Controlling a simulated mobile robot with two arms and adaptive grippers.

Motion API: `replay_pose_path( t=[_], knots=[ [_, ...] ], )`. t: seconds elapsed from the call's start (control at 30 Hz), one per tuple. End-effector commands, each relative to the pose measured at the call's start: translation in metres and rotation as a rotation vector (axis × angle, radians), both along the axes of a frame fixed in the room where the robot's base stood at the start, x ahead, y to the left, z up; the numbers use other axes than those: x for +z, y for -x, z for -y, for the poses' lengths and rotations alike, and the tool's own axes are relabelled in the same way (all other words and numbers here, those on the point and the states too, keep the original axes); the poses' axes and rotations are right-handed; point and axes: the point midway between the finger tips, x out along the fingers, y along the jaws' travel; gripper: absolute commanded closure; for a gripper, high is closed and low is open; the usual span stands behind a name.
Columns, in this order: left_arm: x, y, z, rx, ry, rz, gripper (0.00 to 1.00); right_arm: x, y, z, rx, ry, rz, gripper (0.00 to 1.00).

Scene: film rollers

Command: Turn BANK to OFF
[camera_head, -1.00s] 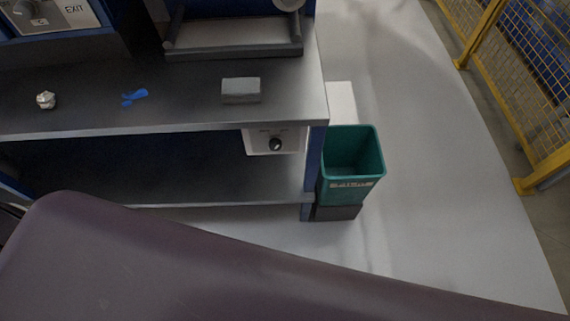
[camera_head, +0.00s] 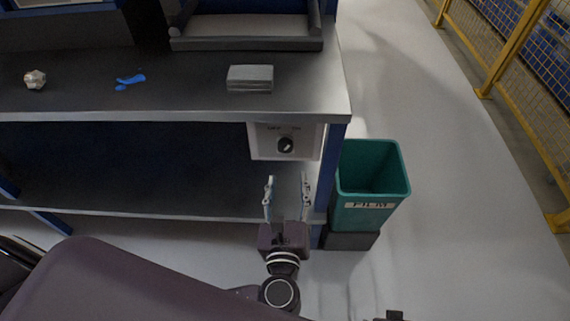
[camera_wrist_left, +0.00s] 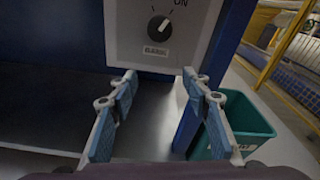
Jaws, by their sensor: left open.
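The BANK switch panel (camera_head: 262,141) is a pale box under the right end of the workbench top. Its round black knob (camera_head: 286,145) has a white pointer; in the left wrist view the knob (camera_wrist_left: 159,28) sits above a small label and its pointer leans to the upper right, toward the word ON. My left gripper (camera_head: 287,180) is open and empty, below and in front of the panel. In the left wrist view its two fingers (camera_wrist_left: 158,80) stand apart below the knob, not touching it. My right gripper is not seen.
A teal bin (camera_head: 372,201) marked FILM stands right of the bench's blue leg, near my left gripper. A grey block (camera_head: 250,79), blue scraps (camera_head: 130,81) and a crumpled ball (camera_head: 35,79) lie on the bench top. A yellow fence (camera_head: 515,105) runs along the right.

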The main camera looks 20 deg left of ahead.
Motion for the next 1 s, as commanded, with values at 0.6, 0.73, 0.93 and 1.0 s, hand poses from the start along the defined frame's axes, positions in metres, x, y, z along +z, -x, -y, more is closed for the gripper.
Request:
replay_pose_path(
  t=[0.6, 0.73, 0.93, 1.0],
  knots=[
    [0.051, -0.035, -0.019, 0.021, -0.100, 0.108, 0.56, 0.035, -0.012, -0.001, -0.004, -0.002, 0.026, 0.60],
    [0.050, -0.049, -0.023, 0.019, -0.099, 0.106, 0.56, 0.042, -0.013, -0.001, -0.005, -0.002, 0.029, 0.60],
    [0.050, -0.057, -0.025, 0.019, -0.097, 0.104, 0.56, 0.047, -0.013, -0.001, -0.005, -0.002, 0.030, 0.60],
    [0.050, -0.057, -0.025, 0.019, -0.097, 0.104, 0.56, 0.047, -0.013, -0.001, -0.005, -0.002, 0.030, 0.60]
  ],
)
